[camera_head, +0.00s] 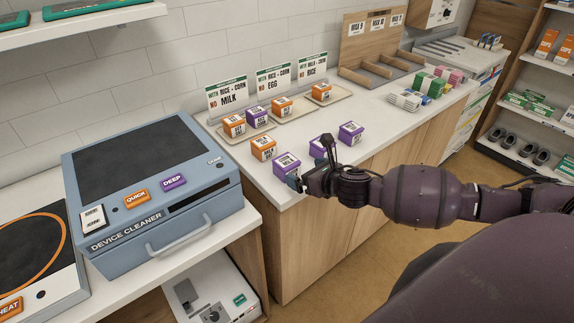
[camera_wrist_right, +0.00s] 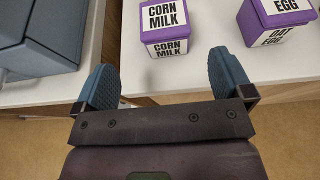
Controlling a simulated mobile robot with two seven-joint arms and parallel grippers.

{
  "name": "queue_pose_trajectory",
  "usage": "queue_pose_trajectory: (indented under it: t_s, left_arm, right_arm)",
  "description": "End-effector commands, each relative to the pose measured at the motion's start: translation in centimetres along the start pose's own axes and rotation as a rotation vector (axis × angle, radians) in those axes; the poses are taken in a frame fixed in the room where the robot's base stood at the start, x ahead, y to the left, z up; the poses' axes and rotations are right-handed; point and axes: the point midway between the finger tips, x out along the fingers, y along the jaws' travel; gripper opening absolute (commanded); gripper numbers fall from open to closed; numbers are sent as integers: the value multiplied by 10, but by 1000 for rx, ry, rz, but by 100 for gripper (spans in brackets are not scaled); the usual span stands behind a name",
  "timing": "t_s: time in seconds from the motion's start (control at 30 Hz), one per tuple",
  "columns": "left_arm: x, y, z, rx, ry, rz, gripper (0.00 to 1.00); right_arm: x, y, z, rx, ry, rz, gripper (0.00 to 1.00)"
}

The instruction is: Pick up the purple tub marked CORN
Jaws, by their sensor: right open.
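A purple tub with white labels reading CORN MILK (camera_wrist_right: 165,28) stands upright on the white counter in the wrist view. In the head view it appears to be the purple tub (camera_head: 287,163) nearest the counter's front edge, its print too small to read. My right gripper (camera_head: 297,182) is open just in front of it. In the wrist view the two blue fingers of my right gripper (camera_wrist_right: 164,78) are spread wide and empty. The tub is beyond the fingertips, roughly in line with the gap, apart from both. My left gripper is out of view.
A purple tub marked OAT EGG (camera_wrist_right: 276,20) stands to the right. Another purple tub (camera_head: 351,133) and an orange tub (camera_head: 263,148) are nearby. Trays with tubs and signs (camera_head: 272,123) line the wall. The blue device cleaner (camera_head: 150,190) stands left.

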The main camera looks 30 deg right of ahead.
Motion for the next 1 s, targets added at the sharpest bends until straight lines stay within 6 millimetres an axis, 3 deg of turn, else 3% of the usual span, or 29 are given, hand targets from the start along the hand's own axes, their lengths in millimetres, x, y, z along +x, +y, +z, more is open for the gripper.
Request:
queue_pose_trajectory:
  t_s: [0.3, 0.57, 1.0]
  left_arm:
    - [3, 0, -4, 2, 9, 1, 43]
    - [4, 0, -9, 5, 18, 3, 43]
    - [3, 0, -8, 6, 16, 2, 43]
  right_arm:
    - [43, 0, 0, 2, -1, 0, 98]
    - [56, -1, 0, 2, -1, 1, 98]
    - [101, -7, 1, 3, 0, 1, 98]
